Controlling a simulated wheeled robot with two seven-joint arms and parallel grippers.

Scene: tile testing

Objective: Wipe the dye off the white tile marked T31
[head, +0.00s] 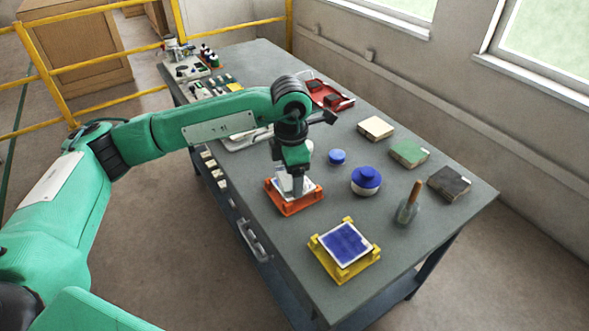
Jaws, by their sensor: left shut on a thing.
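My left gripper (291,184) points down over an orange holder (293,209) near the table's middle. It is shut on a pale thing, mostly hidden by the fingers, so I cannot tell just what it is. A white tile (313,191) shows in the orange holder, partly covered by the gripper. I cannot tell whether the held thing touches it. A second tile (345,243), white-edged with a broad blue dye patch, sits in a yellow holder (348,271) nearer the front. No T31 mark is legible on either tile. My right gripper is not in view.
A blue-topped round jar (366,180), a small blue lid (337,157) and a brush in a glass (408,207) stand right of the gripper. Beige (375,128), green (409,152) and dark (449,183) blocks line the far side. A red tray (329,97) lies behind.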

